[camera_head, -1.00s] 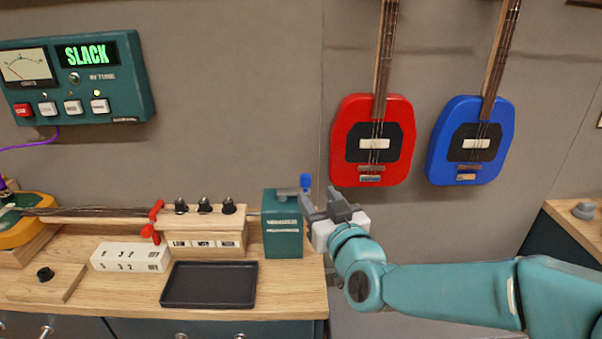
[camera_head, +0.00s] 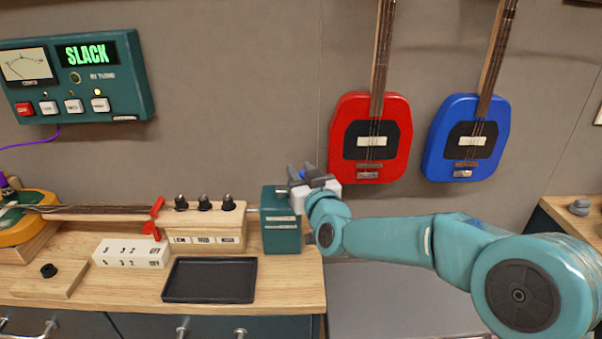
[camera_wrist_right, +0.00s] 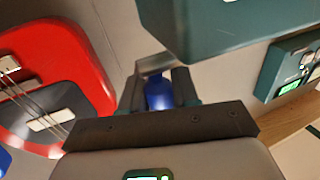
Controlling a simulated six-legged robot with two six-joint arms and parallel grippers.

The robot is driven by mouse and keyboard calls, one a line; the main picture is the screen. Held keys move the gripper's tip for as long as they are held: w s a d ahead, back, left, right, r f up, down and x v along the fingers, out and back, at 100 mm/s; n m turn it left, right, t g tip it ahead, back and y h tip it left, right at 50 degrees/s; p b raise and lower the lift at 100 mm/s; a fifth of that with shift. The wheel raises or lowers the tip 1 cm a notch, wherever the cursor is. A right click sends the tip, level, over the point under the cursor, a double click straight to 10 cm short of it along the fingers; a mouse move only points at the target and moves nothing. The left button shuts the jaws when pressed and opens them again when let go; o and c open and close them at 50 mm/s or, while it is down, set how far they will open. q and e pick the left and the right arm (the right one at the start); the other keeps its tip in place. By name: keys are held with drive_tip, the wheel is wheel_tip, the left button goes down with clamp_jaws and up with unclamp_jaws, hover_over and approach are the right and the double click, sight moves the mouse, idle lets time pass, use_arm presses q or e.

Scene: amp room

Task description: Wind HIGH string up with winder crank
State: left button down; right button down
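The winder, a teal box (camera_head: 281,235), stands at the right end of the bench beside the wooden tuner head (camera_head: 203,222). Its crank has a grey arm (camera_wrist_right: 153,65) and a blue knob (camera_wrist_right: 158,95), seen in the wrist view. My right gripper (camera_head: 303,173) is at the winder's right side, fingers on both sides of the knob. The fingers (camera_wrist_right: 158,88) look closed on it, with no clear gap. Strings run along the neck (camera_head: 100,212) on the left. The meter display (camera_head: 88,55) reads SLACK. My left gripper is out of view.
A black tray (camera_head: 210,280) lies before the tuner head. A white labelled block (camera_head: 130,254) and a wooden board with a black knob (camera_head: 48,271) lie to its left. Red (camera_head: 370,140) and blue (camera_head: 466,140) guitars hang on the wall behind my right arm.

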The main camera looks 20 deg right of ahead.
drive_tip(key=shift+s+h, duration=0.1)
drive_tip(key=shift+h, duration=0.2)
drive_tip(key=m+h+p, duration=0.1)
drive_tip(key=s+m+h+p, duration=0.1)
drive_tip(key=h, duration=0.1)
drive_tip(key=shift+a+r+m, duration=0.15)
drive_tip(key=shift+m, duration=0.15)
drive_tip(key=m+h, duration=0.1)
drive_tip(key=h, duration=0.1)
drive_tip(key=s+m+g+h+p, duration=0.1)
drive_tip(key=h, duration=0.1)
drive_tip(key=m+g+h+p, duration=0.1)
drive_tip(key=h, duration=0.1)
drive_tip(key=shift+s+a+m, duration=0.15)
drive_tip(key=shift+a+m, duration=0.1)
drive_tip(key=shift+m, duration=0.15)
drive_tip(key=m+g+h+p, duration=0.1)
drive_tip(key=g+h, duration=0.1)
drive_tip(key=s+m+g+h+p, duration=0.1)
drive_tip(key=m+g+h, duration=0.1)
drive_tip(key=a+m+g+h+p, duration=0.1)
drive_tip(key=m+g+h+p, duration=0.1)
drive_tip(key=shift+s+a, duration=0.1)
drive_tip(key=shift+s, duration=0.25)
drive_tip(key=shift+m, duration=0.3)
drive_tip(key=c, duration=0.9)
unclamp_jaws()
